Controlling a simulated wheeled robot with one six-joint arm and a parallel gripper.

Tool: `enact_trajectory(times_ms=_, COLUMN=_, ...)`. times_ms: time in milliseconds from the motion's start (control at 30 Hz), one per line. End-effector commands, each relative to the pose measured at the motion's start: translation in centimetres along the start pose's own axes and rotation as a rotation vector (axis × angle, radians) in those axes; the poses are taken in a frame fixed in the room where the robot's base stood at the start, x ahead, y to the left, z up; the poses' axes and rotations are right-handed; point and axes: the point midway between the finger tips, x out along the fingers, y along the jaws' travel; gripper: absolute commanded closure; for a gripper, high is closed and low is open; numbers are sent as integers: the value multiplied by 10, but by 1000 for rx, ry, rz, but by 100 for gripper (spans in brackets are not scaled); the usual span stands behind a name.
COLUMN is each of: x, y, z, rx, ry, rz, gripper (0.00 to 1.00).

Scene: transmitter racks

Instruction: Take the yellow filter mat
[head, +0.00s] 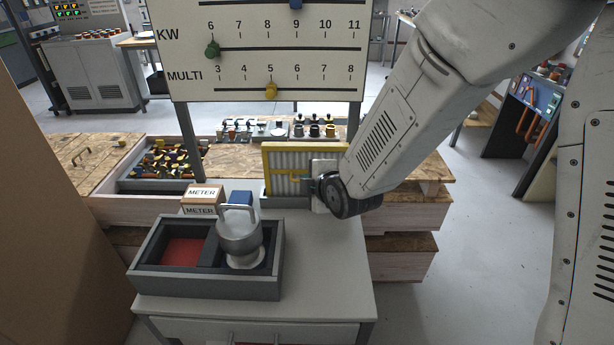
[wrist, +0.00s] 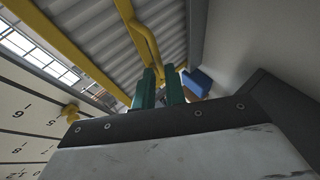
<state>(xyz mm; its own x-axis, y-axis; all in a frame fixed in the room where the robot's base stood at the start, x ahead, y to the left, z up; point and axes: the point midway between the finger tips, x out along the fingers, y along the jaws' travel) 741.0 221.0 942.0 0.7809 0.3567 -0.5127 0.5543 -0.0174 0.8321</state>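The yellow filter mat (head: 291,148) is a yellow frame with a pleated grey face and a yellow handle. It stands upright in a low grey holder (head: 288,201) at the back of the grey table. My gripper (head: 309,177) comes in from the right at the mat's handle side. In the wrist view, its green fingers (wrist: 160,88) are close together, with the yellow handle (wrist: 146,38) running down between them, and appear shut on it. The mat's pleats (wrist: 95,30) fill the upper part of that view. The exact finger contact is partly hidden.
A grey tray (head: 150,275) on the table holds a metal pot (head: 240,235) and a red pad. METER boxes (head: 203,198) and a blue block (head: 240,197) stand behind it. A scale board (head: 260,60) rises above the back. The table's right front is clear.

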Motion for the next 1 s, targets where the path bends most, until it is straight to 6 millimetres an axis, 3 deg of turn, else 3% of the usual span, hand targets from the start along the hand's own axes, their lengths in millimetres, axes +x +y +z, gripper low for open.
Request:
enact_trajectory(times_ms=200, x=33, y=-1, z=0, rx=1, ry=-1, rz=-1, gripper=88)
enact_trajectory(times_ms=300, x=40, y=0, z=0, rx=2, ry=-1, rz=-1, gripper=88)
enact_trajectory(times_ms=533, x=41, y=0, z=0, rx=2, ry=0, rz=0, gripper=88)
enact_trajectory(times_ms=600, x=41, y=0, z=0, rx=2, ry=0, rz=0, gripper=100)
enact_trajectory(times_ms=1000, x=38, y=5, z=-1, rx=2, ry=0, rz=2, gripper=100)
